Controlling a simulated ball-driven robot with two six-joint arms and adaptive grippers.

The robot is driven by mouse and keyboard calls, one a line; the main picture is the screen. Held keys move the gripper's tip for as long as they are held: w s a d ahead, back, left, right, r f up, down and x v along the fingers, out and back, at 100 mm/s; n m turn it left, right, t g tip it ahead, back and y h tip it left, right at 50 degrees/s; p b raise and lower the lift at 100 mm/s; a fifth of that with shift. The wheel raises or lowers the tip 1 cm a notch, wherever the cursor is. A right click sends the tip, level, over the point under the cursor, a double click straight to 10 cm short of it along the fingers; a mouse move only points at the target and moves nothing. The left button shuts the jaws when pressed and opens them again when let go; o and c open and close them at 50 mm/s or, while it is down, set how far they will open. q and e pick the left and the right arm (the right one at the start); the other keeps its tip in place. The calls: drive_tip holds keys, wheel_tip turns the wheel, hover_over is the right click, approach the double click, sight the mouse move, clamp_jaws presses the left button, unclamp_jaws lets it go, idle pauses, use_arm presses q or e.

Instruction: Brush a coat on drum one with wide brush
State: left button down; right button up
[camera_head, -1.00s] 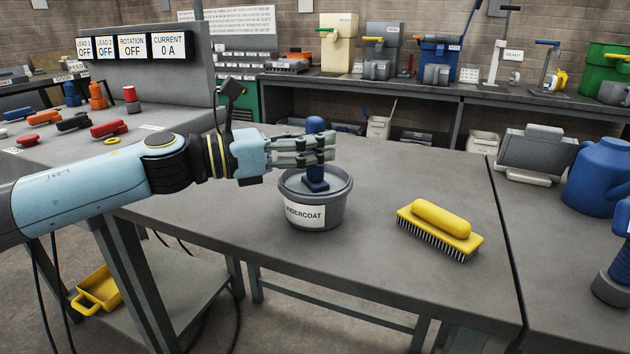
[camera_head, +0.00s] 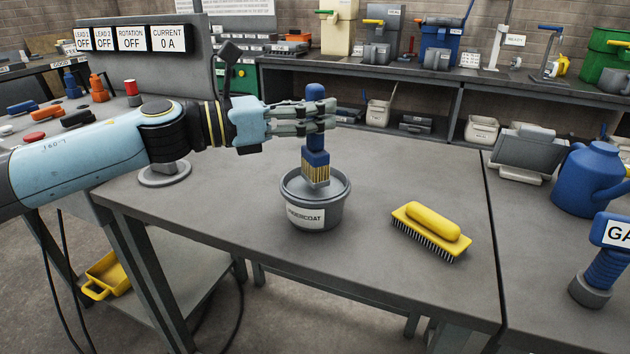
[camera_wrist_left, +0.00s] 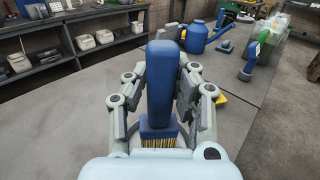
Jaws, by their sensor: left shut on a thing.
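My left gripper (camera_head: 305,120) is shut on the blue handle of a wide brush (camera_head: 315,159), which hangs upright with its bristles down. The bristle tips are just over or inside the mouth of a grey tub (camera_head: 328,214) labelled UNDERCOAT; I cannot tell if they touch its contents. In the left wrist view the brush's blue handle (camera_wrist_left: 162,85) stands between the fingers (camera_wrist_left: 160,98), with yellowish bristles below. No drum that I can identify as drum one is in view. My right gripper is not in view.
A yellow scrubbing brush (camera_head: 430,229) lies right of the tub on the grey table (camera_head: 370,270). A blue can (camera_head: 585,180) stands on the right-hand table. A panel (camera_head: 130,40) with OFF signs stands at the back left. The table's front middle is clear.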

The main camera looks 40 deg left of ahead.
sight(316, 85)
use_arm(q)
drive_tip(key=shift+r+p, duration=2)
drive_tip(key=shift+r, duration=0.6)
drive_tip(key=shift+d+f, duration=0.1)
drive_tip(key=s+d+f+m+g+h+b, duration=0.1)
drive_tip(key=s+d+m+g+h+b, duration=0.2)
drive_tip(key=d, duration=0.6)
drive_tip(key=s+m+g+h, duration=0.1)
drive_tip(key=s+h, duration=0.1)
drive_tip(key=s, duration=0.1)
drive_tip(key=shift+d+f+g+b, duration=0.3)
drive_tip(key=shift+d+f+b, duration=0.1)
drive_tip(key=shift+s, duration=0.1)
